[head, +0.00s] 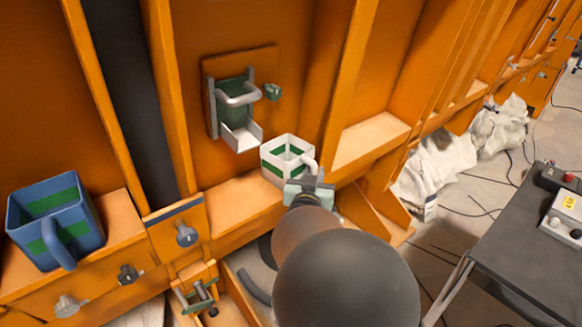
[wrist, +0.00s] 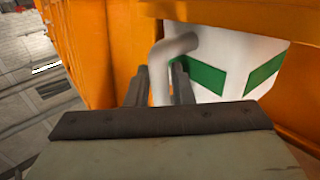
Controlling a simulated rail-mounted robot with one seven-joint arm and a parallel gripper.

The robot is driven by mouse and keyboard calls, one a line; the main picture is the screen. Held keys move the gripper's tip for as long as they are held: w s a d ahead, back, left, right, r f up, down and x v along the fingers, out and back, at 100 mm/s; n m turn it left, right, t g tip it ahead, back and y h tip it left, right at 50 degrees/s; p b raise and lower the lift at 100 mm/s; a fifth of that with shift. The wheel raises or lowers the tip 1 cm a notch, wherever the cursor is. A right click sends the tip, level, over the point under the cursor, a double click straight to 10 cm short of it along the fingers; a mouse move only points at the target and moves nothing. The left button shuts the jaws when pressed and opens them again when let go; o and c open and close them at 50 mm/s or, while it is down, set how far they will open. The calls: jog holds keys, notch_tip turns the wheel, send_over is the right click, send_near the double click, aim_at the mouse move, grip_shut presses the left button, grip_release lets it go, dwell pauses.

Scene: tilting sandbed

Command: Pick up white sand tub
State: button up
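The white sand tub (head: 276,166), with green panels, stands on the orange ledge; its handle points to the right and towards me. My gripper (head: 312,178) is at this handle. In the wrist view, the tub's white wall (wrist: 225,50) and green panels are close ahead. The curved handle (wrist: 160,88) passes between the two dark fingers of my gripper (wrist: 160,80), which sit close on both sides of it, shut on it. The tub looks upright, and no gap shows beneath it. My arm hides part of the ledge below the handle.
A blue tub (head: 55,215) with green panels stands at the left on the ledge. Orange posts flank the ledge. White sacks (head: 437,165) and a grey table (head: 520,235) are at the right.

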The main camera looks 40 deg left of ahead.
grip_shut()
jog(key=shift+r, duration=0.1)
